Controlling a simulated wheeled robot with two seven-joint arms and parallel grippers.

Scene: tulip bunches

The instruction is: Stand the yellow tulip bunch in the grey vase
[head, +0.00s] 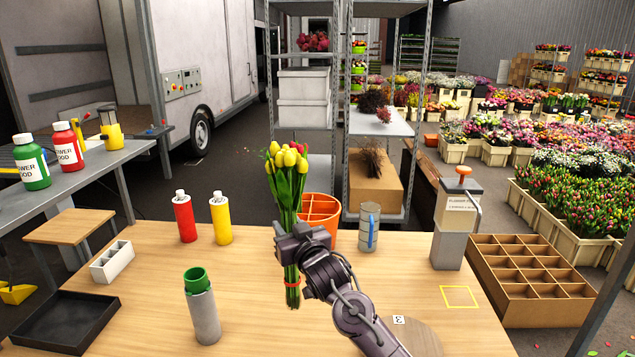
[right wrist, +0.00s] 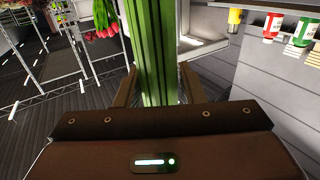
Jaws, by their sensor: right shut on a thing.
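The yellow tulip bunch (head: 287,165), with a few red blooms at its edge and a red band low on its green stems, is upright. My right gripper (head: 300,238) is shut on its stems, which also rise between the fingers in the right wrist view (right wrist: 153,60). I cannot tell whether the stem ends touch the table. A grey cylinder with a green open top (head: 204,318), which seems to be the grey vase, stands at the front left of the bunch, apart from it. My left gripper is not in view.
On the wooden table (head: 260,335), a red bottle (head: 185,218) and a yellow bottle (head: 221,220) stand behind left. An orange divided bucket (head: 327,211), a grey canister with a blue handle (head: 369,228) and a grey dispenser (head: 448,250) are behind and right. A black tray (head: 70,322) lies left.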

